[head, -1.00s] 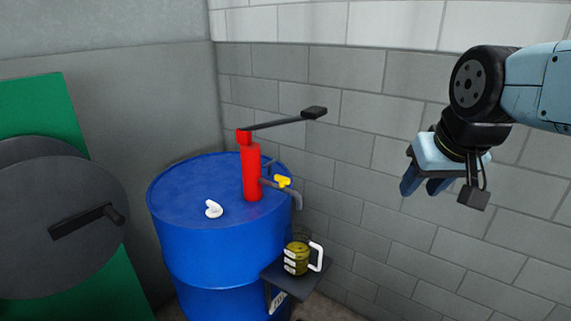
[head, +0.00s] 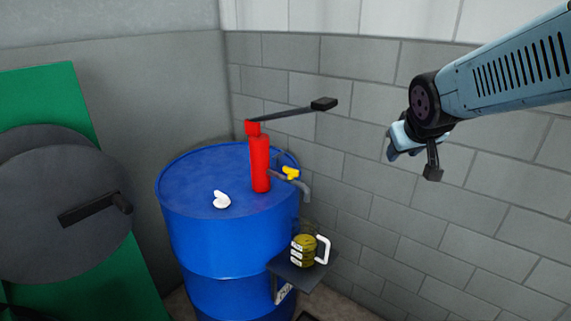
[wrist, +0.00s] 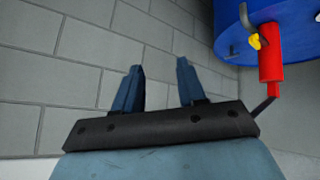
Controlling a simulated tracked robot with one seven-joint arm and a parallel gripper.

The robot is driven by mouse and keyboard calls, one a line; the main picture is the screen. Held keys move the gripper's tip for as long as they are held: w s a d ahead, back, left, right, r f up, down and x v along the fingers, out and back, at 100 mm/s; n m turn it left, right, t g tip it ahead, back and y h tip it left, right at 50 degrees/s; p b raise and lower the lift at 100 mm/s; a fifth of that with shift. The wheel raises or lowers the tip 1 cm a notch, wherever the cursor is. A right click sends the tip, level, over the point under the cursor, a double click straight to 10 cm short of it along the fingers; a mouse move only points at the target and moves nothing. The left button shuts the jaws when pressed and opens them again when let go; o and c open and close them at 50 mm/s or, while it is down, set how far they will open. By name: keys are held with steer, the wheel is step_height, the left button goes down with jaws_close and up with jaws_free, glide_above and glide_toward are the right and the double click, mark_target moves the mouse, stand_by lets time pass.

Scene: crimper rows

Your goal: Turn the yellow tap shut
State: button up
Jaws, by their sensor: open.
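The yellow tap (head: 291,173) sits on the grey spout (head: 303,187) of a red hand pump (head: 260,165) on top of the blue drum (head: 215,242). The tap also shows in the wrist view (wrist: 255,41), at the upper right. My gripper (head: 391,150) is to the right of the tap in the head view, well apart from it, in front of the block wall. In the wrist view its two blue fingers (wrist: 162,85) are spread with nothing between them. An olive jug (head: 304,250) with a white handle stands below the spout.
The jug stands on a dark shelf (head: 284,268) at the drum's side. The pump's long black handle (head: 295,112) reaches right above the tap. A white piece (head: 221,199) lies on the drum lid. A grey disc with a crank (head: 50,215) is at left. The grey block wall (head: 400,245) stands behind.

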steer(key=w+f+n+t, duration=0.2)
steer(key=w+f, duration=0.2)
steer(key=w, duration=0.4)
steer(key=n+y, duration=0.7)
steer(key=y, duration=0.9)
glide_toward(287, 167)
steer(key=shift+t, duration=0.4)
steer(key=x, duration=1)
steer(key=shift+a+f, duration=0.2)
steer(key=shift+f, duration=0.15)
jaws_close()
